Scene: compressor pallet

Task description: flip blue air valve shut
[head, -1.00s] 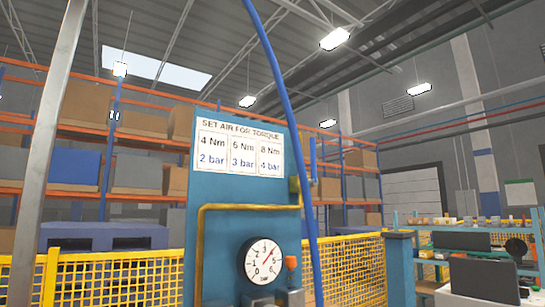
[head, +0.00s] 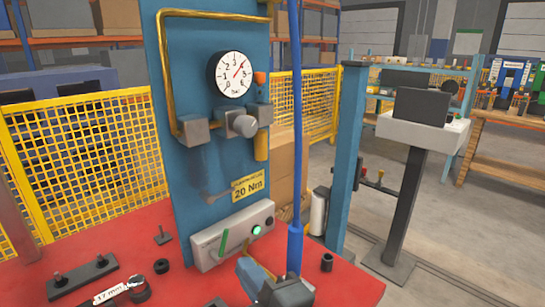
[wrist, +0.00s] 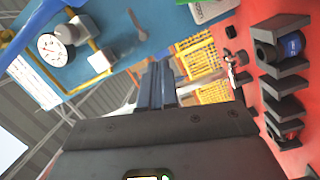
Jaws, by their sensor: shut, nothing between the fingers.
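The blue air valve is not identifiable in the current head view, which cuts off the upper part of the blue panel (head: 205,165). The panel also shows in the wrist view (wrist: 135,25). It carries a round pressure gauge (head: 234,74), with the needle pointing up and right, and a grey regulator knob (head: 243,124). The gauge shows again in the wrist view (wrist: 55,48). My gripper (wrist: 157,85) shows in the wrist view with its fingers together and nothing between them. It is apart from the panel fittings.
A grey control box (head: 232,236) with a green light stands on the bench. Yellow mesh fencing (head: 95,150) is behind. A monitor stand (head: 405,185) is at right.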

